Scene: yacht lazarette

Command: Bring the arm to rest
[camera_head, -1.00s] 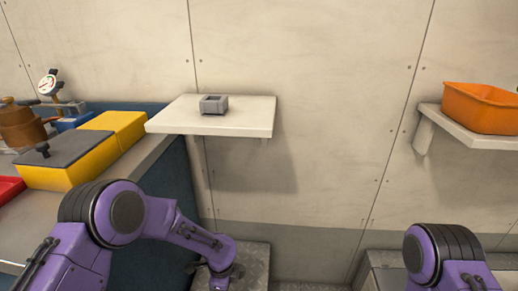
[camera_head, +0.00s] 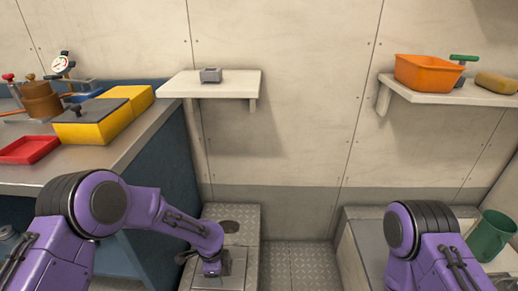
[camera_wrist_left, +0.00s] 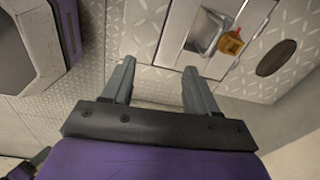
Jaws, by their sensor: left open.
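My left arm (camera_head: 130,210) comes in from the left and bends downward. Its gripper (camera_head: 212,268) hangs low over the metal floor box, small and partly hidden by the arm in the head view. In the left wrist view my left gripper (camera_wrist_left: 160,68) has its two grey fingers well apart, with nothing between them. My right arm (camera_head: 430,245) shows at the lower right. Its gripper is outside the frame.
A workbench (camera_head: 110,165) at left holds a yellow case (camera_head: 95,120) and a red tray (camera_head: 28,149). A wall shelf (camera_head: 225,88) bears a small grey block (camera_head: 211,75). A right shelf (camera_head: 450,95) holds an orange bin (camera_head: 428,73). A green bucket (camera_head: 488,235) stands at right.

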